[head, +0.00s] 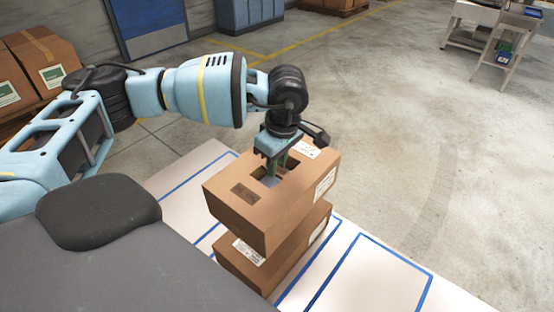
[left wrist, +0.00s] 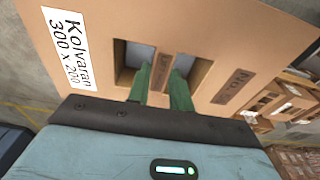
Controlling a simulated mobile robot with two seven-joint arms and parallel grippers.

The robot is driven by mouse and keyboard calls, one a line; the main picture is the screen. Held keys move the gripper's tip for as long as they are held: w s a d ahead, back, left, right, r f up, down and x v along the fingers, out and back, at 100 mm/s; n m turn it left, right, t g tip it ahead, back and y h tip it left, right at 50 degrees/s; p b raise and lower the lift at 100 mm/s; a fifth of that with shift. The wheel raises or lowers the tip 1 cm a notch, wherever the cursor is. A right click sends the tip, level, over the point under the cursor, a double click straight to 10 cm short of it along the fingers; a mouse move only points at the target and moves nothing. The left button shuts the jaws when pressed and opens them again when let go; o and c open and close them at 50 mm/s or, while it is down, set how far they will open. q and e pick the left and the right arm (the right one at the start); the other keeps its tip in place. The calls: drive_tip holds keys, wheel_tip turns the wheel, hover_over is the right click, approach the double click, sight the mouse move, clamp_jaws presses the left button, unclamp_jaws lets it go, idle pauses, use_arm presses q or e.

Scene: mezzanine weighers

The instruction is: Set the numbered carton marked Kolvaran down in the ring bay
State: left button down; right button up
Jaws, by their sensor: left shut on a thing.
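The Kolvaran carton (head: 232,210) is a brown box with two square holes in its top. In the left wrist view its white label (left wrist: 70,50) reads Kolvaran 300 x 200. My left gripper (head: 275,172) reaches down into the holes, its green fingers (left wrist: 163,82) shut on the strip between them. The carton is above a second brown carton (head: 285,268); I cannot tell whether they touch. Blue-outlined bays mark the white surface (head: 375,275); no ring mark shows, so I cannot tell which is the ring bay. My right gripper is out of view.
The blue-outlined bay at right of the lower carton looks empty, and another outlined area (head: 175,185) lies behind at left. Brown cartons (head: 40,60) with green labels stand far left. A table (head: 475,28) stands far right. The floor (head: 420,130) between is clear.

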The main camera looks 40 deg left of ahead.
sight(281, 171)
use_arm(q)
drive_tip(key=shift+f, duration=0.1)
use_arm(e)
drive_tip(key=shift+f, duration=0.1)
